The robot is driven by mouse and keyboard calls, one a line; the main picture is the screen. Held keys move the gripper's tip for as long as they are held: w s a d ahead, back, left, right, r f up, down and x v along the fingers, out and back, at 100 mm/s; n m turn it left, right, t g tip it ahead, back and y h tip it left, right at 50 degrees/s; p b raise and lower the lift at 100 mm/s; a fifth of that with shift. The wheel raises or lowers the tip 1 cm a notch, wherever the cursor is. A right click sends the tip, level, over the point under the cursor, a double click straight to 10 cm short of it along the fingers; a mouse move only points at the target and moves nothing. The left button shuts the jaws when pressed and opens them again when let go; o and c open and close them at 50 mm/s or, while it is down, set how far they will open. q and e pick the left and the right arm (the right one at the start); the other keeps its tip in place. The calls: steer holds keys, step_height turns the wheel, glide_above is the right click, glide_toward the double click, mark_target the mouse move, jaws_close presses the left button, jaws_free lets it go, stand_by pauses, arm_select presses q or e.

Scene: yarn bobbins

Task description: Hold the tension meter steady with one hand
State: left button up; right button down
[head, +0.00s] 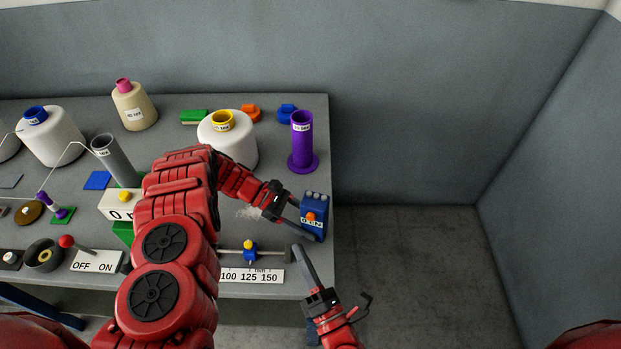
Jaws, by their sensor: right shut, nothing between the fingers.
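The tension meter looks to be the small blue device (317,203) with an orange knob and a white label, at the table's right edge. My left gripper (308,222) reaches it from the left. Its dark fingers are apart, one at the meter's near side and one at its left side. Whether they press on it I cannot tell. My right gripper (298,249) is shut and empty, just in front of the meter near the table's front right corner, apart from it.
A purple bobbin (302,142) stands behind the meter. A white yarn cone (240,143) stands behind my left arm. A rod with a blue and yellow slider (250,251) and a number scale (255,276) lie at the front. The floor right of the table (324,110) is clear.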

arm_select(q)
steer(key=o, duration=0.5)
